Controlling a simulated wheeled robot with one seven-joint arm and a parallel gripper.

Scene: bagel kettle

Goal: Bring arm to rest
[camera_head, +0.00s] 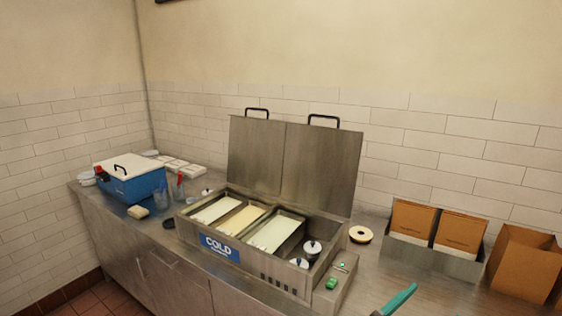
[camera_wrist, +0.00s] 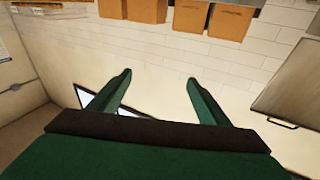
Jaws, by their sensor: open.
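My gripper (camera_wrist: 160,78) shows in the wrist view with its two green fingers spread apart and nothing between them. Past the fingers is the tiled wall, with no object near the fingertips. In the head view a teal finger-like tip (camera_head: 400,299) rises from the bottom edge, right of centre, in front of the counter; it looks like part of my gripper. The rest of my arm is out of that picture.
The steel counter (camera_head: 378,285) carries a cold unit (camera_head: 250,262) with raised lids (camera_head: 292,165). Brown boxes (camera_head: 520,262) stand at right, a blue cooler (camera_head: 130,188) at left. A bagel-like ring (camera_head: 360,234) lies beside the unit.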

